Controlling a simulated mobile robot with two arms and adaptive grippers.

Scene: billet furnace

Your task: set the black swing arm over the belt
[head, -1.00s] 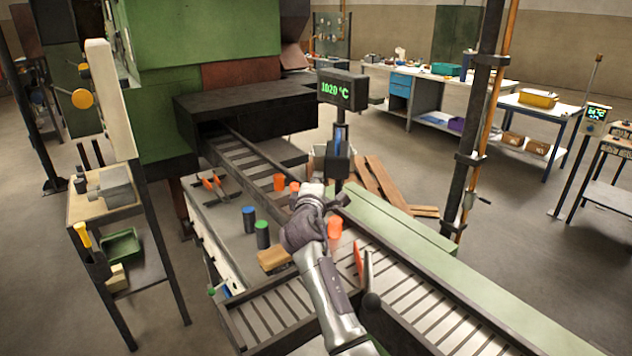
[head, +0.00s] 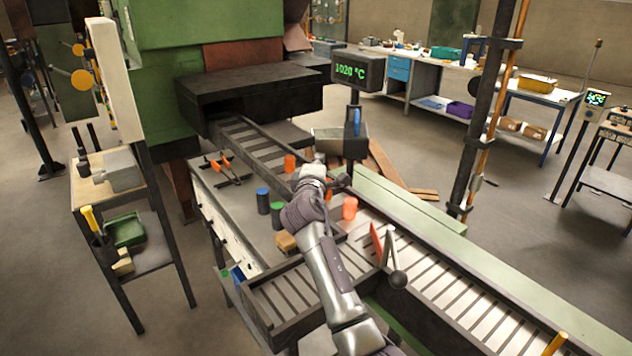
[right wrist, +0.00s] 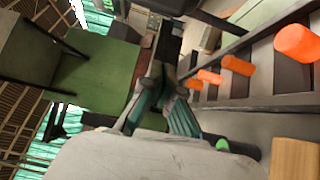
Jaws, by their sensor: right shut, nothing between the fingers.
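A black arm-like piece with a box-shaped end (head: 353,149) sits on the post under the 1020 °C display (head: 358,72). I take it for the swing arm; its lower part is partly hidden by my right gripper. The slatted belt (head: 440,290) runs from the furnace mouth toward the lower right. My right gripper (head: 340,181) is shut and empty, just below and in front of the black piece. I cannot tell whether they touch. In the right wrist view the closed fingers (right wrist: 162,76) point at dark parts. My left gripper is out of view.
Blue (head: 263,200) and green-topped (head: 277,215) cylinders stand on the bench left of my arm. An orange plate (head: 376,243) with a black-knobbed lever (head: 397,279) stands at the belt. A dark upright post (head: 482,120) rises behind the belt.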

